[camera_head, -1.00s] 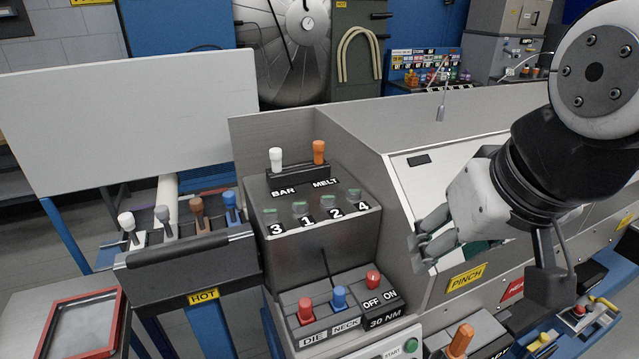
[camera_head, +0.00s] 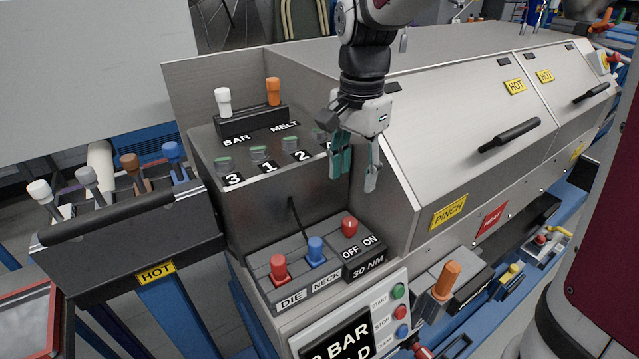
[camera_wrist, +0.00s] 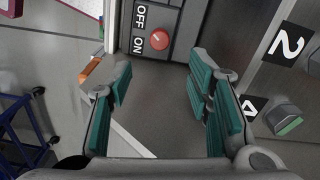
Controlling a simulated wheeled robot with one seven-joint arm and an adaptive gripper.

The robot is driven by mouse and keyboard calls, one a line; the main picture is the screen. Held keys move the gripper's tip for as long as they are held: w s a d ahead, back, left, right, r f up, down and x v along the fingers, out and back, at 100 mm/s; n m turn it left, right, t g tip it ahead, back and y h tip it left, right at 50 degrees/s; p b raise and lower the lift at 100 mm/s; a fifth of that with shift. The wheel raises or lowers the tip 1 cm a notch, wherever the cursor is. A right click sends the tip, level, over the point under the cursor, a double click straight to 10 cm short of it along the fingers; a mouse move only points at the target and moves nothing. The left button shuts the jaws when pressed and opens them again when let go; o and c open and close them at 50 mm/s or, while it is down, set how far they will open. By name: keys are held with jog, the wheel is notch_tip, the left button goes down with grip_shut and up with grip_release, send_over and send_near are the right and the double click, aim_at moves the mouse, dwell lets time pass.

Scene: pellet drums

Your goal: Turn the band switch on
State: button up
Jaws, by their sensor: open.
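A red knob (camera_head: 350,226) stands on a dark block marked OFF and ON, with "30 NM" on its front. The word "band" is not readable on any label. In the wrist view the same red knob (camera_wrist: 159,40) is at the top, beside the OFF/ON label (camera_wrist: 139,30). I cannot tell which way it is set. My gripper (camera_head: 355,182) points down, open and empty, above and behind the knob, in front of the machine's sloped side. Its teal-padded fingers in the wrist view (camera_wrist: 160,85) are apart, with the knob beyond them, untouched.
A red DIE knob (camera_head: 278,268) and a blue NECK knob (camera_head: 315,251) stand left of it. A raised box (camera_head: 265,200) with several numbered buttons and BAR and MELT levers is behind. An orange handle (camera_head: 447,280) stands at the right.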

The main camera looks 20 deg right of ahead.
aim_at(350, 221)
notch_tip(350, 221, down, 13)
jog(key=shift+r, duration=0.1)
dwell(0.3)
jog(key=shift+c, duration=0.6)
grip_shut()
